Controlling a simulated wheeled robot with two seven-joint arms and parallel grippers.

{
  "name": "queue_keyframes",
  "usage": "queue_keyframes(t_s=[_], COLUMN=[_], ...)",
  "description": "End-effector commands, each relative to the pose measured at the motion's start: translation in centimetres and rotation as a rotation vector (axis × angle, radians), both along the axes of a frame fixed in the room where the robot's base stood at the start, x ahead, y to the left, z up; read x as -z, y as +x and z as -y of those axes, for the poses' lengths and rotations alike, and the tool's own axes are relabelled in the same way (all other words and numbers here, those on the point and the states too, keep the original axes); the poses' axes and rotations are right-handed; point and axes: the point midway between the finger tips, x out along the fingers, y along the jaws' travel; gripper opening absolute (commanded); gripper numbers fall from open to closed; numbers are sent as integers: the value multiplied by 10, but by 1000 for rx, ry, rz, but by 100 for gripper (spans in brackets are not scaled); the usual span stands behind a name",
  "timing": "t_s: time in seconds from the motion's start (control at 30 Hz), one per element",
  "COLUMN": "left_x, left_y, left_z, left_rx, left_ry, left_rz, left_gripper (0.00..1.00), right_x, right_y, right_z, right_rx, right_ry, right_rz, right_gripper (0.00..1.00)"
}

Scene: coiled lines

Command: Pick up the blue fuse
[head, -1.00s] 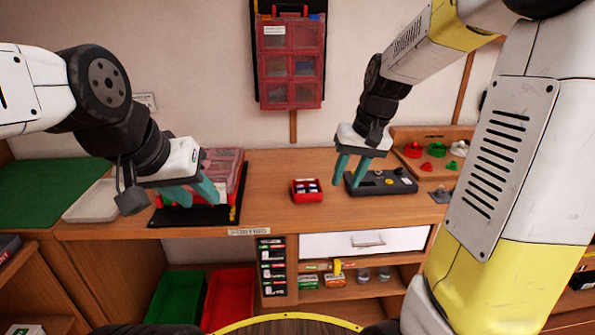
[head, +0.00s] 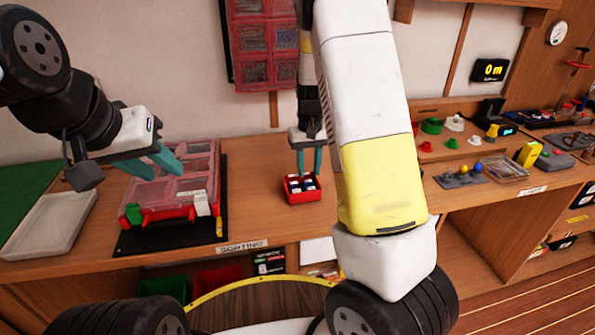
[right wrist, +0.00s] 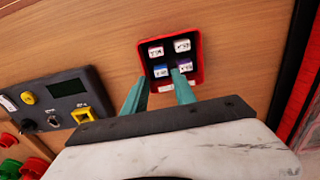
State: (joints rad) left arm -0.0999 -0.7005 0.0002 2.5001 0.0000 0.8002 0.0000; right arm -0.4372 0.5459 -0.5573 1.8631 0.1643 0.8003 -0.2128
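Several small fuses with white labels sit in a red bin (head: 304,198) on the bench. In the right wrist view the bin (right wrist: 200,57) shows a fuse with bluish trim (right wrist: 182,46) at its upper right, and a purple one (right wrist: 186,68) below it. The lower left fuse (right wrist: 160,71) also looks bluish, so I cannot tell surely which is the blue fuse. My right gripper (head: 305,162) is over the bin, fingers down, open and empty; its fingers show apart in the right wrist view (right wrist: 158,91). My left gripper (head: 160,165) is open above the red-clear organizer case.
The organizer case (head: 170,214) lies on a black mat (head: 150,239), with a pale tray (head: 48,225) to its left. Knobs and parts (head: 460,177) stand on the right. Bare bench lies between case and bin.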

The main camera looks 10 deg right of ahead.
Motion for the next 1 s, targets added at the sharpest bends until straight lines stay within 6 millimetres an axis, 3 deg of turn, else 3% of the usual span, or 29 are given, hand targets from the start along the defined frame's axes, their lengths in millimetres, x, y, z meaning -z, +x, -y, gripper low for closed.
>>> queue_keyframes(t_s=[0.23,0.53,0.7,1.0], left_x=[0,0,0,0], left_y=[0,0,0,0], left_z=[0,0,0,0], left_rx=[0,0,0,0], left_ry=[0,0,0,0], left_rz=[0,0,0,0], left_gripper=[36,36,36,36], right_x=[38,44,44,44], right_y=[-5,-6,-6,-6], right_z=[-2,-2,-2,-2], right_rx=[-1,0,-1,-1], right_ry=[0,0,0,0], right_rz=[-6,-7,-7,-9], right_gripper=[33,33,0,0])
